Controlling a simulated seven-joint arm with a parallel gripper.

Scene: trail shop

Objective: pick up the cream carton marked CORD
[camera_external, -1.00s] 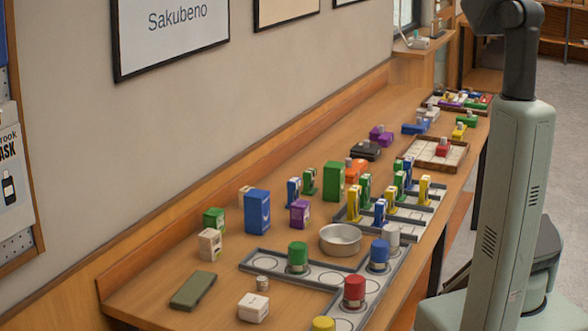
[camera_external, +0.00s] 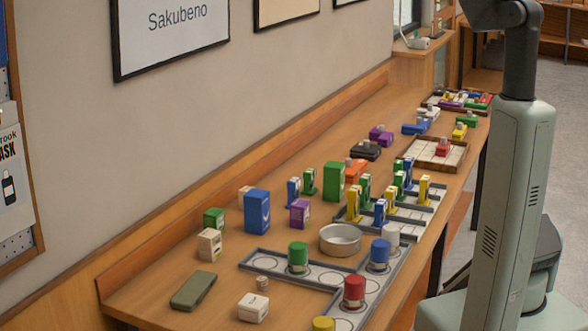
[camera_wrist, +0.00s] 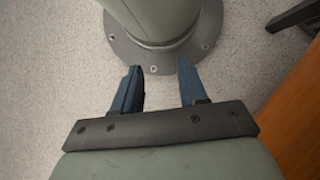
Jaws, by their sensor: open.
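Several cream or whitish cartons stand on the wooden counter in the external view. One upright cream carton (camera_external: 209,244) is at the near left, beside a green box. A low, whitish carton (camera_external: 253,308) lies near the front edge. My gripper (camera_wrist: 159,68) is open and empty in the wrist view, above the floor and my base, away from the cartons. It is out of frame in the external view.
A wall runs behind. The near left corner is clear.

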